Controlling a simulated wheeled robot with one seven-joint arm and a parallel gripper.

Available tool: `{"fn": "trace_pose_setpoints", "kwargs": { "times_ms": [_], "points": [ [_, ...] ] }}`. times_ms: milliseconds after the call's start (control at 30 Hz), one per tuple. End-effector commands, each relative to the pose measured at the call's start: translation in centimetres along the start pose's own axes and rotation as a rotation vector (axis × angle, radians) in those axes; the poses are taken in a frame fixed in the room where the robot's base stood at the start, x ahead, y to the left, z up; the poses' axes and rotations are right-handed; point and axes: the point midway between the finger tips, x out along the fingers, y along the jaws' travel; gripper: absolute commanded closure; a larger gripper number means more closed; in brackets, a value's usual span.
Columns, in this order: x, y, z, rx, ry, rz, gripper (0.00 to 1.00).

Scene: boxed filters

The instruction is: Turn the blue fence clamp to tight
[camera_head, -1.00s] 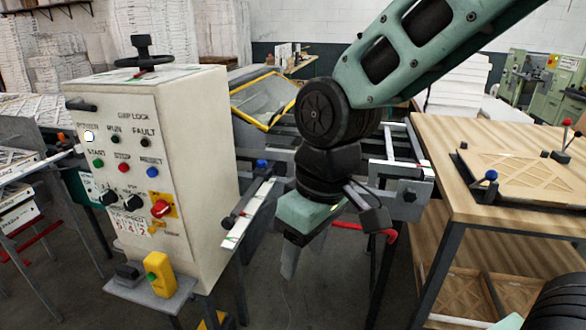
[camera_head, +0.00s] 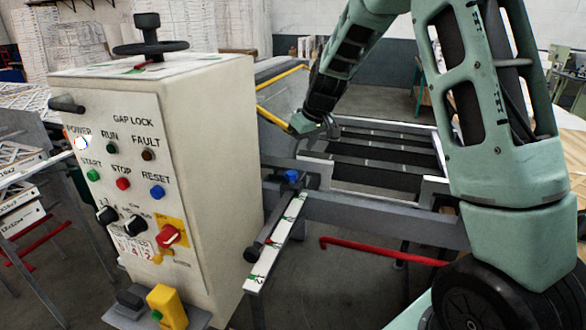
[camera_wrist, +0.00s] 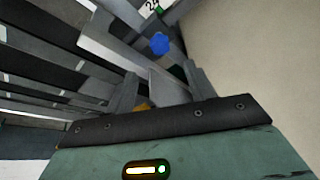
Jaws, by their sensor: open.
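The blue fence clamp (camera_head: 291,176) is a small blue knob on the grey fence beside the control cabinet. It shows also in the wrist view (camera_wrist: 160,43), above the space between the fingers. My gripper (camera_head: 322,130) is up and behind the clamp in the head view, small and partly hidden by its own wrist. In the wrist view my gripper (camera_wrist: 160,88) has its two grey fingers apart, with nothing held between them. It is apart from the clamp. Which way the clamp is turned is too small to tell.
The cream control cabinet (camera_head: 155,150) with buttons and a handwheel stands close to the left of the clamp. A white scale bar (camera_head: 276,243) runs from the fence toward me. A red bar (camera_head: 380,252) lies low to the right. Dark rollers (camera_head: 385,150) lie behind.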

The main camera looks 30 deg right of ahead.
Motion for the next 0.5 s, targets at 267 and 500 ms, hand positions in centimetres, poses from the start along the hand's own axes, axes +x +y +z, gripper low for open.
{"fn": "trace_pose_setpoints", "kwargs": {
  "times_ms": [267, 500],
  "points": [
    [5.8, 0.0, 0.1, 0.002, -0.004, -0.002, 0.46],
    [9.1, 0.0, 0.0, 0.002, -0.001, -0.001, 0.46]
  ]
}}
